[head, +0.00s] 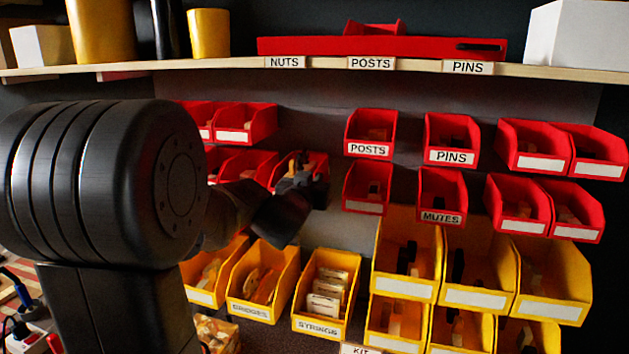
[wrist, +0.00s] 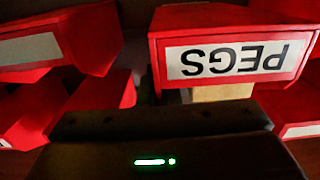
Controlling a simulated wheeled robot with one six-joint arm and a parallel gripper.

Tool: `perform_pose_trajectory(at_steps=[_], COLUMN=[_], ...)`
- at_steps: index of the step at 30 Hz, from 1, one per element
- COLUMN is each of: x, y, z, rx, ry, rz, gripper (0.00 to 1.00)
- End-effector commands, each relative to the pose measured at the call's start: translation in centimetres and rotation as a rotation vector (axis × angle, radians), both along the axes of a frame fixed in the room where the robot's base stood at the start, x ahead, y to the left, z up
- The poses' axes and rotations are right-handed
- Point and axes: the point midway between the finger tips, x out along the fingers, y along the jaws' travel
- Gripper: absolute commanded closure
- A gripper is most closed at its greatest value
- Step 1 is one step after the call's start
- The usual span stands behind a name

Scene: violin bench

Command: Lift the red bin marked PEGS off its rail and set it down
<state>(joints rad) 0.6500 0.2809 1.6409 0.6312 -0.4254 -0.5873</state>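The red bin marked PEGS (wrist: 195,22) fills the upper right of the wrist view. Its white label reads upside down there, and a tan patch shows just below the label. In the head view my gripper (head: 298,172) is in front of a red bin (head: 319,160) in the middle row, left of centre. That bin's label is hidden behind my gripper, so I cannot read it there. In the wrist view the dark gripper body lies along the bottom, close to the PEGS bin. My fingertips are not clear, and I cannot tell whether they touch the bin.
Red bins sit on both sides, including POSTS (head: 370,128) and MUTES (head: 441,190). Yellow bins marked BRIDGES (head: 262,280) and STRINGS (head: 326,295) are below. A wooden shelf (head: 215,67) with a red case (head: 400,46) runs above. A strip of grey wall shows right of my gripper.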

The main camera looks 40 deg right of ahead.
Motion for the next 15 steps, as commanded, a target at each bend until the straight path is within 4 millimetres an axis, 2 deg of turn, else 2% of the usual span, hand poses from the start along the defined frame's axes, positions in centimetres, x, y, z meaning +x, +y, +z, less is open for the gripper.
perform_pose_trajectory(at_steps=[15], x=[-1.6], y=[1.9], z=[0.2], rx=[-0.002], ry=[-0.003], rz=[-0.001], gripper=[1.00])
